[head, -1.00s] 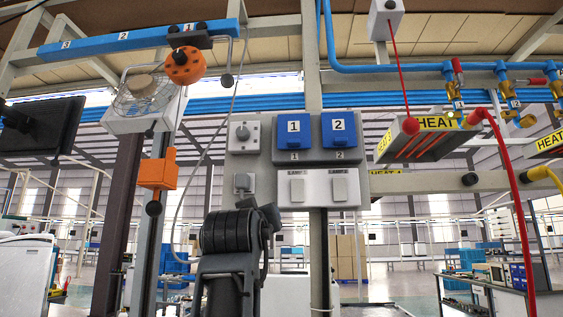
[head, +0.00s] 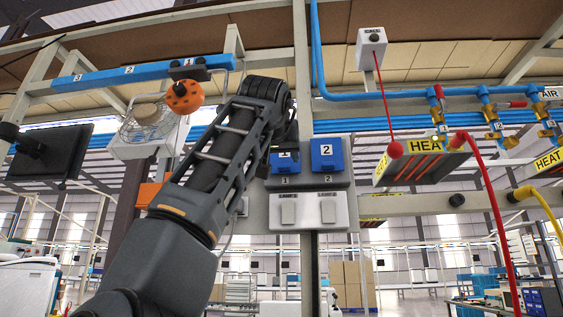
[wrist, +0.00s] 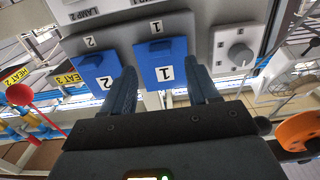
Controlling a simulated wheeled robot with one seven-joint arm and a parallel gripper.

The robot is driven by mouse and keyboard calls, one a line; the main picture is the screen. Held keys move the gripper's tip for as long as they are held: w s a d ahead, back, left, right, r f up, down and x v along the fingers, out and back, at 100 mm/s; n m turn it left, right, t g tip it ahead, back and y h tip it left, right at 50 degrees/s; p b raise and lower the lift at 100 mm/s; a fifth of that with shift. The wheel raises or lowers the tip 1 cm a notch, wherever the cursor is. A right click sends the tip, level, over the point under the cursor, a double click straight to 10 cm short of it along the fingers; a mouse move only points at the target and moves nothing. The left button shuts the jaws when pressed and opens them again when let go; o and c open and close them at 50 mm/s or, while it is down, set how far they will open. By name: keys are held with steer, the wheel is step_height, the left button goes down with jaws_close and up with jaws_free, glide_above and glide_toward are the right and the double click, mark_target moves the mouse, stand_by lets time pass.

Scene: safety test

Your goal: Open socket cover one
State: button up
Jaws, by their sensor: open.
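Socket cover one (head: 284,162) is a blue flap marked 1 on a grey panel (head: 308,181), partly hidden by my arm in the head view. In the wrist view, turned upside down, cover one (wrist: 162,64) looks shut. My gripper (wrist: 164,82) is open there, with a dark finger on each side of cover one in the picture. I cannot tell whether the fingers touch it. My gripper's fingers are hidden or unclear in the head view. Socket cover two (head: 327,154), also blue and shut, stands to the right; it also shows in the wrist view (wrist: 99,72).
Two lamp switches (head: 308,211) sit below the sockets. A grey dial (wrist: 238,55) is beside cover one in the wrist view. An orange round part (head: 184,97) hangs left of my arm. A red ball on a cord (head: 396,150) hangs to the right.

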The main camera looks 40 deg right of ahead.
mark_target(283, 165)
steer(key=shift+p+x, duration=0.4)
steer(key=shift+x, duration=2.1)
jaws_close()
